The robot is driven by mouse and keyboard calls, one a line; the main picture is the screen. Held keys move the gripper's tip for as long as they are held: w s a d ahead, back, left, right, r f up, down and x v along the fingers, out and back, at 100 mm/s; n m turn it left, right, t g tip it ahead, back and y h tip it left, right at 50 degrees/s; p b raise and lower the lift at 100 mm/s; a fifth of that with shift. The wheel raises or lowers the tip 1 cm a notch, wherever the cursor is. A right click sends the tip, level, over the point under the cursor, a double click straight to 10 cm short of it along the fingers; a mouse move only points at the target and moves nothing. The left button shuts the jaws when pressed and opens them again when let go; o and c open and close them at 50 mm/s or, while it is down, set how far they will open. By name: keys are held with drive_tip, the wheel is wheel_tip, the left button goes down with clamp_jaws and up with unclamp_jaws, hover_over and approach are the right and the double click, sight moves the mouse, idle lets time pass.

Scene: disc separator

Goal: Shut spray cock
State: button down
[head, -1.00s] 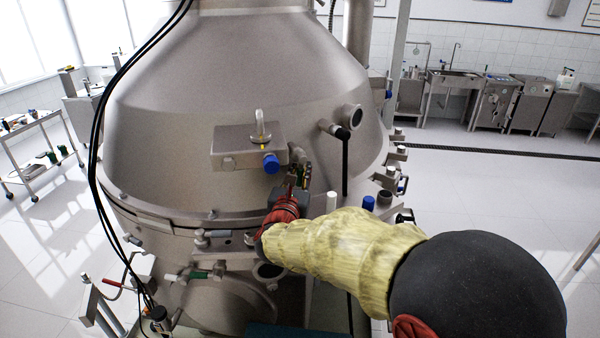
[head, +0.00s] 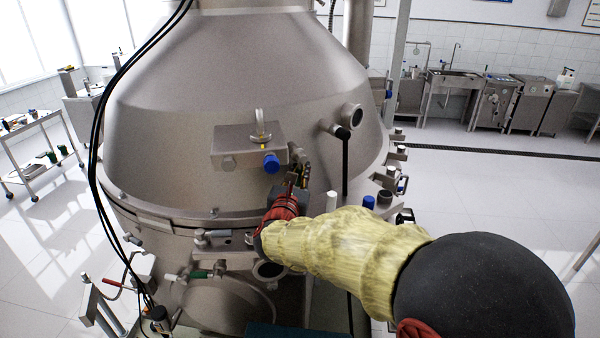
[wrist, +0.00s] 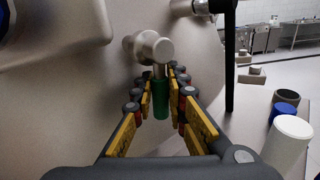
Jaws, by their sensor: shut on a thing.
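The spray cock (wrist: 152,47) is a short round metal valve on the side of the large steel separator. Its green handle (wrist: 161,101) points down in the wrist view from the metal body. My gripper (wrist: 160,92) has its yellow-padded fingers on both sides of the green handle and is shut on it. In the head view my gripper (head: 303,172) is at the cock, just right of the steel box with the blue knob. There my fingers and wrist mostly hide the cock and its handle.
The steel box (head: 240,147) with a blue knob (head: 271,163) sticks out left of my gripper. A black hose (wrist: 230,65) hangs to the right. White (wrist: 287,141) and blue (wrist: 286,110) capped posts stand at lower right. Black cables (head: 92,150) hang at left.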

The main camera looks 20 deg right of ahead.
drive_tip(key=shift+s+a+r+m+g+y, duration=0.1)
drive_tip(key=shift+a+m+g+y, duration=0.5)
drive_tip(key=shift+m, duration=0.4)
drive_tip(key=shift+d, duration=0.1)
drive_tip(key=c, duration=1.8)
unclamp_jaws()
drive_tip(key=v, duration=1.2)
drive_tip(key=shift+c, duration=0.4)
